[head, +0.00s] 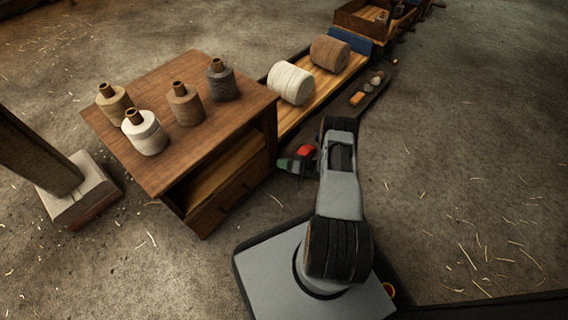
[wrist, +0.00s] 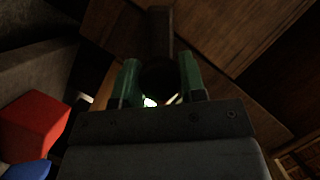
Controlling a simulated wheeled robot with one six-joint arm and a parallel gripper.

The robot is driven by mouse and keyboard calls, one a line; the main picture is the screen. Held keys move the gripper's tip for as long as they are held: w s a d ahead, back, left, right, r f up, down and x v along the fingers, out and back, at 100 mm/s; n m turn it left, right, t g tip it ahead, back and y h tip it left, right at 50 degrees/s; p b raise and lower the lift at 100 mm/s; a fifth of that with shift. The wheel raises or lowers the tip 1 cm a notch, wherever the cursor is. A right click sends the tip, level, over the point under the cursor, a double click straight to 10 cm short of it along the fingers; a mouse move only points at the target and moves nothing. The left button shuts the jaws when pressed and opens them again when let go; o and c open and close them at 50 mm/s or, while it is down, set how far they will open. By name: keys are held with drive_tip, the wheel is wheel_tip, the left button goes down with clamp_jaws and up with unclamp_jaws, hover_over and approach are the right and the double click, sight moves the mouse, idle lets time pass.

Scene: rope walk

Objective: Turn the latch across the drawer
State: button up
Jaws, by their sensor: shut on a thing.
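The wooden cabinet (head: 180,185) stands left of my arm in the head view, with an open shelf above its drawer (head: 222,203). In the wrist view, the latch (wrist: 160,32) is a dark bar running up from a round dark hub, in front of brown wood. My gripper (wrist: 158,80) has its two green fingers on either side of the hub and is shut on the latch. In the head view my gripper (head: 290,164) is small, at the cabinet's right side; the latch cannot be made out there.
Several spools, among them a white one (head: 145,132), stand on the cabinet top. A red block (head: 306,152) lies close to my gripper and also shows in the wrist view (wrist: 35,125) beside a blue thing (wrist: 28,170). A long bench (head: 325,85) with two rolls runs behind. Floor at right is clear.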

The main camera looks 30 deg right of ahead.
drive_tip(key=m+y, duration=0.1)
drive_tip(key=m, duration=0.2)
drive_tip(key=shift+f+y, duration=0.1)
drive_tip(key=shift+y, duration=0.3)
drive_tip(key=shift+m+t+y, duration=0.5)
drive_tip(key=shift+m, duration=0.9)
drive_tip(key=o, duration=0.9)
drive_tip(key=p+v, duration=0.2)
drive_tip(key=v, duration=1.2)
drive_tip(key=shift+w, duration=0.1)
